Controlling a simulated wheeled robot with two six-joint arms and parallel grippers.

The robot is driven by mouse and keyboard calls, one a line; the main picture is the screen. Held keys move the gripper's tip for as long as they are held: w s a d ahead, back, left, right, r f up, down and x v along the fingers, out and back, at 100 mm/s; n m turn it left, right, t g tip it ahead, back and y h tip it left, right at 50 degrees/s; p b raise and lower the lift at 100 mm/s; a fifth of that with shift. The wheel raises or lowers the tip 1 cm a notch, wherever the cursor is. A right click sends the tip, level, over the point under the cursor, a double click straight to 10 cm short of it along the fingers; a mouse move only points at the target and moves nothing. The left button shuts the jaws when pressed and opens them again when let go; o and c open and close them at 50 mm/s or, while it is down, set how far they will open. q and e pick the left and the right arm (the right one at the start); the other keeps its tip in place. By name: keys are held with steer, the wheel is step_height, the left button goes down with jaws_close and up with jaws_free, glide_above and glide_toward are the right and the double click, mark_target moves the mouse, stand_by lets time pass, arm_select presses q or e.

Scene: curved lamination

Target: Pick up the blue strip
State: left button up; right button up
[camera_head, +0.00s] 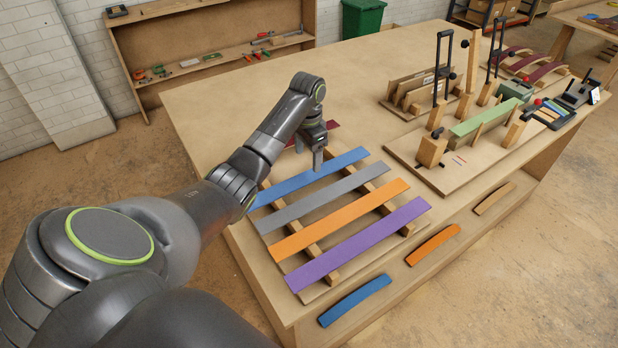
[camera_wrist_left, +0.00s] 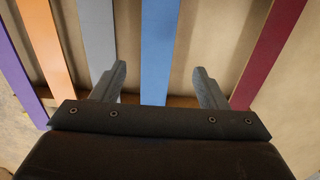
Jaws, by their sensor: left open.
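My left gripper (camera_head: 318,160) is over the blue strip, pointing down. In the left wrist view the gripper (camera_wrist_left: 160,85) is open, with one finger on each side of the blue strip (camera_wrist_left: 160,45). The left finger is close to the grey strip (camera_wrist_left: 97,35). I cannot tell the exact height above the strip. My right gripper does not show.
Orange (camera_head: 340,220) and purple (camera_head: 357,245) strips lie in front of the grey one. A dark red strip (camera_wrist_left: 266,55) is on the far side. A bending jig with a green strip (camera_head: 485,122) stands to the right. The table's back middle (camera_head: 260,85) is clear.

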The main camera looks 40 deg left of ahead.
mark_target(309, 176)
arm_select(q)
steer(key=shift+d+f+p, duration=0.2)
steer(key=shift+f+p, duration=0.35)
steer(key=shift+f, duration=2.25)
steer(key=c, duration=1.1)
steer(key=shift+o, duration=0.2)
step_height(309, 176, up, 10)
steer(key=b, duration=0.1)
